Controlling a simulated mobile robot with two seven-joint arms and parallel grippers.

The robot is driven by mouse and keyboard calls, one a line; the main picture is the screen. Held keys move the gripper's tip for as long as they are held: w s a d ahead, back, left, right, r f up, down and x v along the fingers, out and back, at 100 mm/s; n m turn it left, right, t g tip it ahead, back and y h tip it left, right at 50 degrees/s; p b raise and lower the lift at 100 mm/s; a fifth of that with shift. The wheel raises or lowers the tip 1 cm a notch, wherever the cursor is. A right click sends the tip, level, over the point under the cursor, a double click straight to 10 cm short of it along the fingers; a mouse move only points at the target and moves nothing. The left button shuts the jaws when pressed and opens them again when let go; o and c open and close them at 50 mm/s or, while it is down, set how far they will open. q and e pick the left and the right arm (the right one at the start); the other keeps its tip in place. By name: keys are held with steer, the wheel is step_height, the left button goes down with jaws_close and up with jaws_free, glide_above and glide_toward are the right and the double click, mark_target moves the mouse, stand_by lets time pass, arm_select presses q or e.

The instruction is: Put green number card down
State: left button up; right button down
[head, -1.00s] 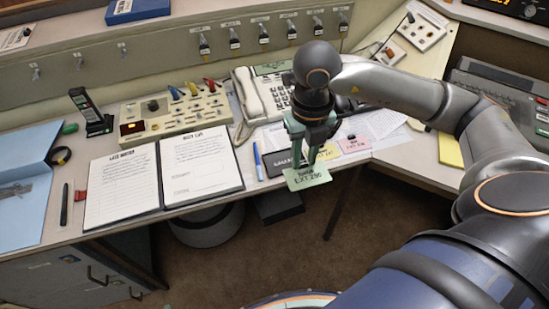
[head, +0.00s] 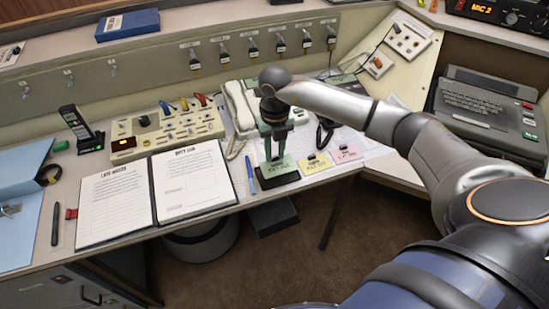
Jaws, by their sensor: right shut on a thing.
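The green number card (head: 282,168) is at the front of the desk, over or on a small black holder (head: 278,182). My right gripper (head: 275,151) comes down from above and is shut on the card's upper edge. I cannot tell whether the card rests on the black holder or hangs just above it. A yellow card (head: 318,164) and a pink card (head: 347,154) lie to its right. My left gripper is out of view.
A blue pen (head: 251,174) and an open logbook (head: 187,183) lie left of the card. A corded telephone (head: 240,108) and a switch panel (head: 167,127) stand behind. The desk's front edge is close, with open floor beyond. A grey keyboard machine (head: 487,112) stands at right.

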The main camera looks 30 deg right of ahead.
mark_target(274, 159)
steer(key=shift+w+f, duration=0.2)
steer(key=shift+f, duration=0.1)
step_height(274, 159, down, 3)
steer(key=shift+r, duration=0.1)
steer(key=shift+f, duration=0.25)
steer(key=c, duration=0.7)
jaws_free()
steer(key=shift+r, duration=0.1)
